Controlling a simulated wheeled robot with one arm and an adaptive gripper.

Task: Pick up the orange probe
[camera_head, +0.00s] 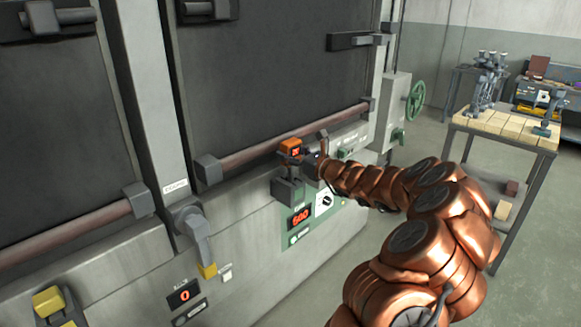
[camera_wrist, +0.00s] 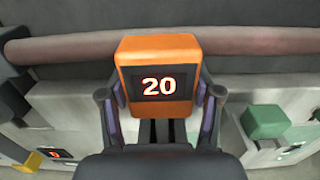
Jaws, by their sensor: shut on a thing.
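The orange probe (camera_head: 291,149) is a small block with a lit display, held in front of the oven's lower right part. In the wrist view the probe (camera_wrist: 158,60) fills the upper middle and its display reads 20. My gripper (camera_wrist: 158,110) is shut on the probe, one finger on each side. In the head view my gripper (camera_head: 308,156) reaches the probe from the right. A dark grey holder (camera_head: 287,190) stands on the panel just below the probe. I cannot tell whether the probe still touches the holder.
A pinkish-brown bar (camera_head: 270,147) runs along the door's lower edge, close behind the probe. A green panel (camera_head: 300,240) with a display reading 600 is below. A green handwheel (camera_head: 415,101) and a wood-topped table (camera_head: 503,131) stand to the right. Open floor lies between.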

